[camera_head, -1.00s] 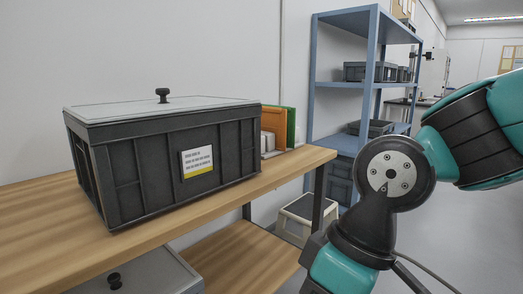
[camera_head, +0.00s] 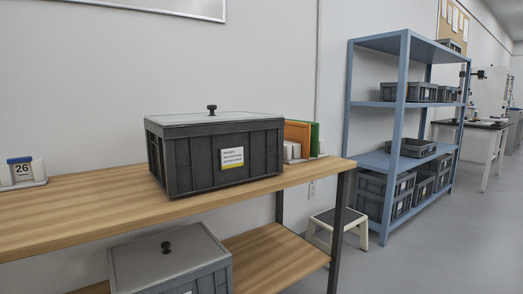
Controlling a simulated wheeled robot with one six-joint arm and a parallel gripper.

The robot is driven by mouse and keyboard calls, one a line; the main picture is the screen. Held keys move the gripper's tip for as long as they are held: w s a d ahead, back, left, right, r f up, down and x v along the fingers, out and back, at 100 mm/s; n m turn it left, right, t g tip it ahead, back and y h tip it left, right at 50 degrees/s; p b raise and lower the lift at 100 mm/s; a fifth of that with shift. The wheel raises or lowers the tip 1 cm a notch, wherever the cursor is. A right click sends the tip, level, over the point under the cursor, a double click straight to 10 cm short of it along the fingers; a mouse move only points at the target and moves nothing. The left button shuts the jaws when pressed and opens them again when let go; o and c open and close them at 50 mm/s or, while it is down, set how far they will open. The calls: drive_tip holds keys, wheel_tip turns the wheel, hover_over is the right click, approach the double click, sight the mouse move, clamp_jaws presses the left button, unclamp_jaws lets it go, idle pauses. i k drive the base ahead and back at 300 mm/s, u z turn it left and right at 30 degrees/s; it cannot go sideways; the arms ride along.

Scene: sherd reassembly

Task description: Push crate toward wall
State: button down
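A dark grey crate (camera_head: 185,161) with a light grey lid (camera_head: 240,117) and a black knob stands upright on the wooden table top (camera_head: 80,212). A white and yellow label (camera_head: 232,158) is on its front. The crate's front lower edge is near the table's front edge. The pale wall (camera_head: 90,90) rises behind it; the gap between them cannot be judged exactly. My gripper is not in this view.
A second lidded crate (camera_head: 150,268) stands on the lower shelf (camera_head: 270,262). Orange and green upright items (camera_head: 298,134) stand beside the crate. A step stool (camera_head: 338,222) and blue shelving (camera_head: 397,120) stand right; grey floor (camera_head: 450,240) is open.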

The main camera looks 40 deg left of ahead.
sight(184, 160)
drive_tip(key=u, duration=0.6)
drive_tip(key=i, duration=0.7)
drive_tip(key=u, duration=0.5)
